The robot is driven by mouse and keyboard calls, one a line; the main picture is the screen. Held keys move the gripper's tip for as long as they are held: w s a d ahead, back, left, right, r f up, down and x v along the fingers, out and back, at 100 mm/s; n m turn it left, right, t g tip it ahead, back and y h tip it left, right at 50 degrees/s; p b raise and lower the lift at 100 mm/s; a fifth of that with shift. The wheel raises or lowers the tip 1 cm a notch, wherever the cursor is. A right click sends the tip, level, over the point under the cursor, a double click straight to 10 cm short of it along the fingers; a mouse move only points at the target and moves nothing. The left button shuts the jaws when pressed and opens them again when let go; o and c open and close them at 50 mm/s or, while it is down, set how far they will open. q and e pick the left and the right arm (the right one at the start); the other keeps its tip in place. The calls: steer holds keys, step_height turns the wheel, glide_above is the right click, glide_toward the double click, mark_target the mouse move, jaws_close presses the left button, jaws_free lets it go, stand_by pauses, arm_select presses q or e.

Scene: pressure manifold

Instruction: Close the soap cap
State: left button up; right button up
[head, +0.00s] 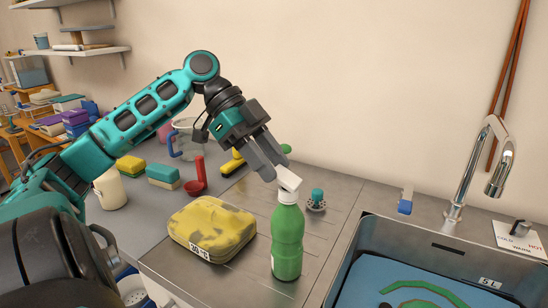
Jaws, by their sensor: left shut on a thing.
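The green soap bottle (287,242) stands upright on the metal counter, left of the sink. Its white cap (288,184) is on top and looks tilted, with its lid part raised toward the upper left. My left gripper (277,171) reaches in from the upper left, and its fingertips are at the cap's raised part. It is shut on the cap, though the fingers partly hide the contact. My right gripper is not in view.
The sink (449,254) and tall faucet (497,158) are at right. Sponges, a red scoop (196,181) and a jar crowd the left counter.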

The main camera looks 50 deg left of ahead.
arm_select(q)
steer(key=shift+s+a+f+t+h+b, duration=0.2)
steer(key=shift+f+h+b, duration=0.25)
steer(key=shift+h, duration=0.3)
steer(key=shift+w+a+f+t+h+b, duration=0.1)
steer(key=shift+f+t+h+b, duration=0.25)
steer(key=shift+h, duration=0.35)
steer(key=shift+s+a+f+t+h+b, duration=0.15)
steer(key=shift+f+h+b, duration=0.3)
steer(key=shift+h, duration=0.3)
steer(key=shift+w+f, duration=0.1)
steer(key=o, duration=1.1)
steer(key=v, duration=1.3)
steer(key=shift+b, duration=0.4)
